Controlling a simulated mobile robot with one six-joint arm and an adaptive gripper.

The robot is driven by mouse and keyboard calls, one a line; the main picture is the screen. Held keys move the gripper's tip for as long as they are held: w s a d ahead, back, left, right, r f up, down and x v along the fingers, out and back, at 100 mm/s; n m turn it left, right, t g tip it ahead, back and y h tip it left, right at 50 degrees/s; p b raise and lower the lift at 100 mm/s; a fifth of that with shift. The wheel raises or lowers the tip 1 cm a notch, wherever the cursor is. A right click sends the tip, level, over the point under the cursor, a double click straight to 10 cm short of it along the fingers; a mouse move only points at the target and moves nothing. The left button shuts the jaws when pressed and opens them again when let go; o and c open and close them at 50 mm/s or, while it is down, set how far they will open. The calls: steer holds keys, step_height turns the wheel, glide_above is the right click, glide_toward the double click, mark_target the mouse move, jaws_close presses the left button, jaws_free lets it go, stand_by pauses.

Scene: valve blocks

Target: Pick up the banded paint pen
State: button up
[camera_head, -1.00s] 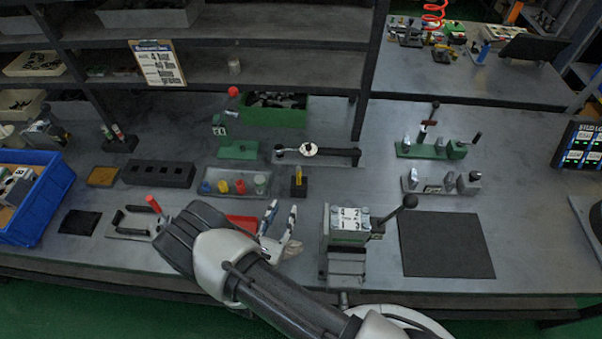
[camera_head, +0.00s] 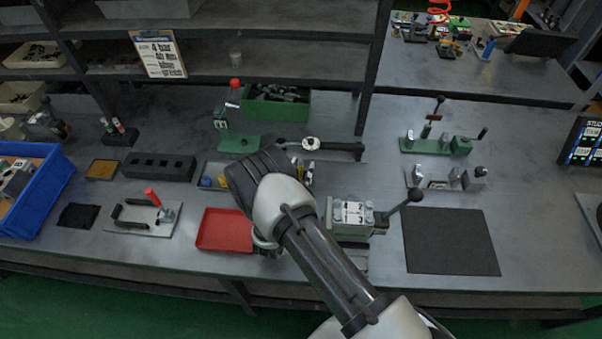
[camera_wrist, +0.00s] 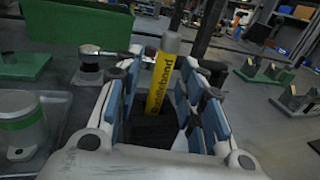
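A yellow pen (camera_wrist: 162,82) with a grey top and dark lettering stands nearly upright in a black holder (camera_wrist: 155,130) in the wrist view. My gripper (camera_wrist: 175,78) is open, with its blue-padded fingers on the left and right of the pen. A gap shows between the pen and the pads, and I cannot see contact. In the head view, my gripper (camera_head: 303,169) reaches over the bench behind the valve block (camera_head: 352,218), and my wrist hides most of the pen and its holder.
A red tray (camera_head: 225,230) is in front, left of my arm. A black mat (camera_head: 450,240) lies right of the valve block. Pens stand in a rack (camera_head: 120,136) at left.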

steer(key=shift+w, duration=0.1)
jaws_close()
stand_by(0.4)
